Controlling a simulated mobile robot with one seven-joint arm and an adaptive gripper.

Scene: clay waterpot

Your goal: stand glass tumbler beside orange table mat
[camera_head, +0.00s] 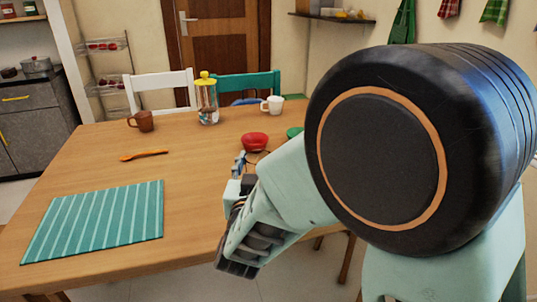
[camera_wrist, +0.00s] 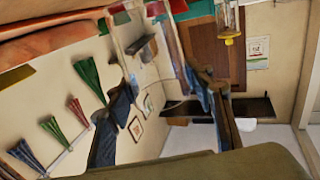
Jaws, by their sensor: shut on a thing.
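My gripper (camera_head: 243,168) is low over the near right part of the table, partly hidden by my arm. In the wrist view my gripper (camera_wrist: 163,84) is shut on the clear glass tumbler (camera_wrist: 148,38), which shows between and beyond the dark fingers. The head view does not show the tumbler clearly. An orange patch (camera_wrist: 15,76) at the table edge in the wrist view may be the orange mat; only a small part shows. The head view shows no orange mat; my arm hides the table's right side.
On the wooden table (camera_head: 190,185) lie a teal striped mat (camera_head: 95,222) and an orange spoon (camera_head: 145,155). Behind stand a brown mug (camera_head: 141,121), a yellow-lidded jar (camera_head: 208,103) and a white mug (camera_head: 272,105). A red bowl (camera_head: 255,141) and green bowl (camera_head: 295,132) are near my gripper.

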